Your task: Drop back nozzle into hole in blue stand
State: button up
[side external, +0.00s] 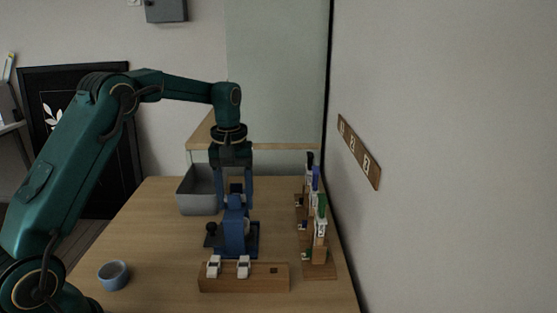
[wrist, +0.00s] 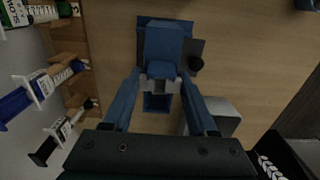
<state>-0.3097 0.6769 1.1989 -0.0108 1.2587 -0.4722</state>
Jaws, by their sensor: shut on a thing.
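The blue stand (side external: 234,239) stands upright on a dark base on the table, and its blue top also shows in the wrist view (wrist: 162,45). My gripper (side external: 235,205) points down at the stand, one finger on each side of its upper part. In the wrist view my gripper (wrist: 160,78) is shut on a small pale grey piece, which I take as the nozzle (wrist: 160,86). The nozzle is at the stand's upper part; I cannot tell whether it sits in the hole. In the side view the fingers and stand largely hide it.
A wooden block (side external: 262,283) with two white pieces and a dark square hole is in front of the stand. A grey bin (side external: 196,204) stands behind it. Markers in wooden holders (side external: 320,271) line the right. A blue bowl (side external: 114,275) is at front left. The table's left is mostly clear.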

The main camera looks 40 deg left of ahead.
jog(key=o, duration=1.4)
jog(key=shift+c, duration=0.2)
jog(key=shift+r, duration=0.1)
jog(key=shift+r, duration=2.4)
jog(key=shift+r, duration=2.5)
jog(key=shift+s, duration=0.1)
